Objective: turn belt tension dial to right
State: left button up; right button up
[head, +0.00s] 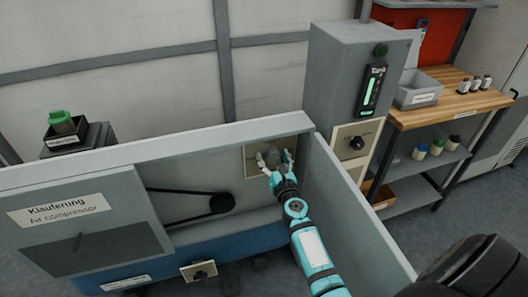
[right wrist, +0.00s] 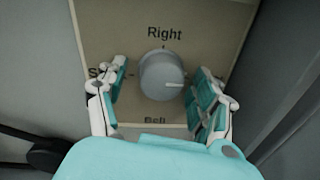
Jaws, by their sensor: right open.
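The belt tension dial (right wrist: 163,76) is a round grey knob on a beige plate (right wrist: 205,30) in the right wrist view. The word "Right" stands above it, and a partly hidden label lies to its left. A white mark on the knob points to the picture's right. My right gripper (right wrist: 160,88) is open, with one finger on each side of the knob and a visible gap on the left; contact on the right is hard to tell. In the head view my right gripper (head: 274,160) reaches the plate (head: 254,160) inside the compressor housing. My left gripper is not in view.
The housing's side wall (head: 350,210) stands close to the right of my arm. A black belt and pulley (head: 221,203) lie to the left. Another dial (head: 357,143) is on the grey tank cabinet (head: 345,75). A wooden workbench (head: 450,99) stands at right.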

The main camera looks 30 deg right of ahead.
jog(key=shift+d, duration=0.1)
jog(key=shift+r, duration=0.1)
jog(key=shift+c, duration=1.3)
jog(key=c, duration=0.9)
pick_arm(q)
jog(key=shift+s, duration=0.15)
